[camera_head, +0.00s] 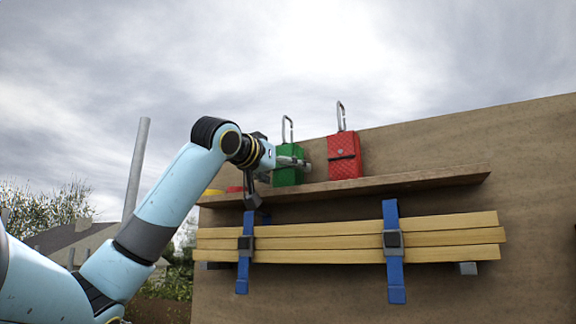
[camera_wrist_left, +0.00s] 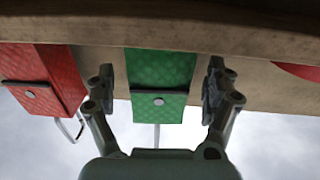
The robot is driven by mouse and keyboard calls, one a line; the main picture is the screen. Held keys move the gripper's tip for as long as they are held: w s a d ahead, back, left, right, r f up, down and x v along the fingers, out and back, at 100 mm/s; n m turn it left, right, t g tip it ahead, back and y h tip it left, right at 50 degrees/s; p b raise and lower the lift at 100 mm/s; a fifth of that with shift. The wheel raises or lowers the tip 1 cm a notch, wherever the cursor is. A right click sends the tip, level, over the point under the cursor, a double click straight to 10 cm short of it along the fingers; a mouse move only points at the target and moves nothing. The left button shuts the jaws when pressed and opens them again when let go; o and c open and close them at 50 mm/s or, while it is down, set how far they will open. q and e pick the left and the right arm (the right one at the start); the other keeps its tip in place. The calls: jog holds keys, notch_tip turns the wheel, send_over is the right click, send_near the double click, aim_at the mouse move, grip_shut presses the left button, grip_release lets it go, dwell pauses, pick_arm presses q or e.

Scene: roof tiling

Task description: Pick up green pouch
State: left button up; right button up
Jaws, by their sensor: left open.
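The green pouch (camera_head: 287,168) stands on a wooden shelf, with a metal carabiner loop (camera_head: 287,127) above it. My left gripper (camera_head: 278,172) is at the pouch, partly covering it in the head view. In the left wrist view, which appears upside down, the green pouch (camera_wrist_left: 160,85) lies between the two open fingers of my left gripper (camera_wrist_left: 162,90). A gap shows between the pouch and each finger. My right gripper is not in view.
A red pouch (camera_head: 344,157) with its own carabiner stands close to the right of the green one. The shelf (camera_head: 420,180) is fixed to a brown board (camera_head: 530,150). Below it, wooden planks (camera_head: 320,243) hang in blue straps (camera_head: 394,275). Another red thing (camera_wrist_left: 298,71) shows in the left wrist view.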

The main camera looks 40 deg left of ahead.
pick_arm(q)
jog(key=shift+x, duration=1.1)
jog(key=shift+c, duration=0.3)
jog(key=c, duration=1.3)
jog(key=shift+c, duration=1.2)
jog(key=shift+r, duration=0.1)
